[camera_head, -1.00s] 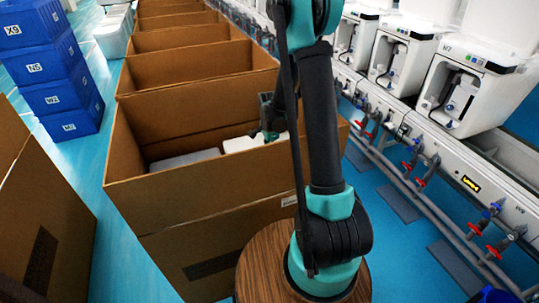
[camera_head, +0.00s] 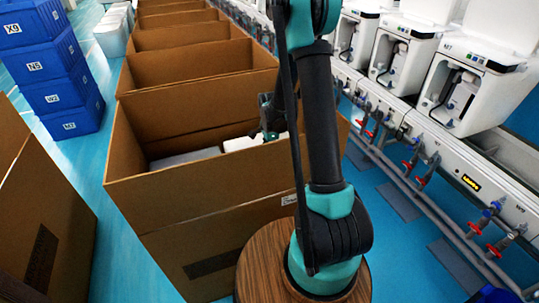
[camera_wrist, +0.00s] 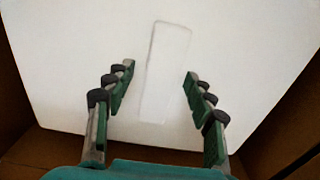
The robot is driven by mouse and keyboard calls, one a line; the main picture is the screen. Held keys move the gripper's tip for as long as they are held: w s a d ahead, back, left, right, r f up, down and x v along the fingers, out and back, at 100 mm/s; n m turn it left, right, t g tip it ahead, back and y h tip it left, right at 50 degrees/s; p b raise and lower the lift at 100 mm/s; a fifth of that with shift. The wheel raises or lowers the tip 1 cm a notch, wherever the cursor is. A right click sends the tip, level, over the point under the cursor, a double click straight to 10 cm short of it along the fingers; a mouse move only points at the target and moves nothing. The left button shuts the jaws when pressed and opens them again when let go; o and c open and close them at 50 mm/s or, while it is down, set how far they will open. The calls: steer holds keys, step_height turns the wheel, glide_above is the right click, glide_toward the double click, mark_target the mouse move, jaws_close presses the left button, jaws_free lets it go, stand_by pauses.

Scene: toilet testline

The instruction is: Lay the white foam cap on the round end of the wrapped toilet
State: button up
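My gripper (camera_wrist: 158,75) is open, its two fingers spread above a broad white piece (camera_wrist: 235,50) in the wrist view. A narrow raised rectangle (camera_wrist: 166,70) on that piece lies between the fingertips; I see no finger pressing on it. In the head view my gripper is down in the near cardboard box, mostly hidden behind my arm. Beside it in the box are a white block (camera_head: 240,144) and a flatter greyish-white piece (camera_head: 185,158). I cannot tell which white piece is the foam cap and which is the wrapped toilet, nor see a round end.
The near cardboard box (camera_head: 215,190) is open, with tall walls around the white pieces. More open boxes (camera_head: 190,67) stand in a row behind it. Blue crates (camera_head: 70,95) are stacked at the left. Toilet units (camera_head: 465,85) stand on the line at the right, with pipes and red valves.

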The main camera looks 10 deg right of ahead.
step_height(320, 180, up, 12)
stand_by(0.8)
